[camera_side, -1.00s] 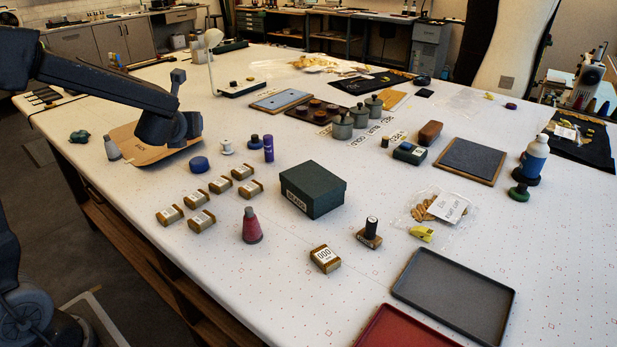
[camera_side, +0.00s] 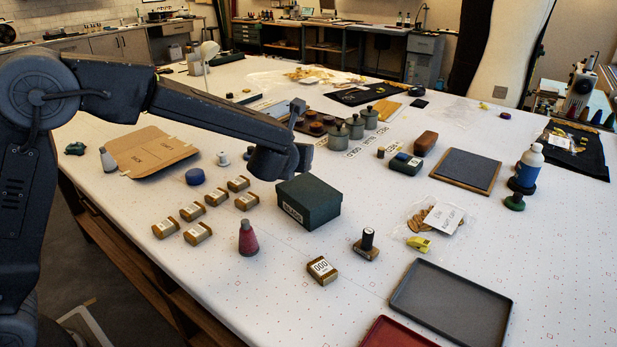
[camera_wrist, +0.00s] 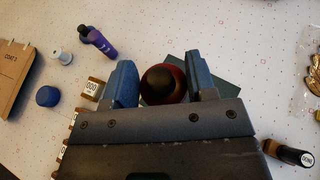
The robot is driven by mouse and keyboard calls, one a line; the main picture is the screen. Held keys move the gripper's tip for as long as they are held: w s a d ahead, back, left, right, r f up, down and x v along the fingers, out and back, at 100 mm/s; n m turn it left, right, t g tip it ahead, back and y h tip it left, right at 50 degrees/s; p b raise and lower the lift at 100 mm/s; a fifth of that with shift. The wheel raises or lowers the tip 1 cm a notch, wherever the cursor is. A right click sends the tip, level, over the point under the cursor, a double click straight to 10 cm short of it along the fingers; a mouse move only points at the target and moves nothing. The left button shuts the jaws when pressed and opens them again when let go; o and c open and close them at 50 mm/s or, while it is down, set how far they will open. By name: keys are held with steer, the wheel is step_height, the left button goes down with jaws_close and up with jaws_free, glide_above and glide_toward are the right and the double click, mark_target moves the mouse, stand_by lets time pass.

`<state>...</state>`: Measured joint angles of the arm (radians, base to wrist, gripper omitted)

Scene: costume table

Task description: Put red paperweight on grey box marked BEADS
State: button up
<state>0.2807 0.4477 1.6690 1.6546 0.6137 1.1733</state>
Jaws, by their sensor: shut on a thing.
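The dark grey-green box marked BEADS (camera_side: 309,204) stands closed in the middle of the table in the side view. My gripper (camera_side: 280,162) is just behind and left of its lid in that picture. In the wrist view my gripper (camera_wrist: 163,78) is shut on the red paperweight (camera_wrist: 152,91), a round dark red piece with a black knob. The box (camera_wrist: 229,84) shows below and to the right of it, partly hidden by the paperweight and a finger. The held paperweight is hidden in the side view.
A stamp (camera_side: 367,245) and a 000 block (camera_side: 322,270) are in front. A blue lid (camera_side: 200,176) lies behind left.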

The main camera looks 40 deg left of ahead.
mark_target(308, 189)
steer(key=d+f, duration=0.1)
steer(key=w+d, duration=0.1)
steer(key=shift+w+d+f, duration=0.1)
steer(key=shift+d+f, duration=0.25)
steer(key=shift+f, duration=2)
steer(key=o, duration=1.1)
steer(key=shift+f, duration=0.15)
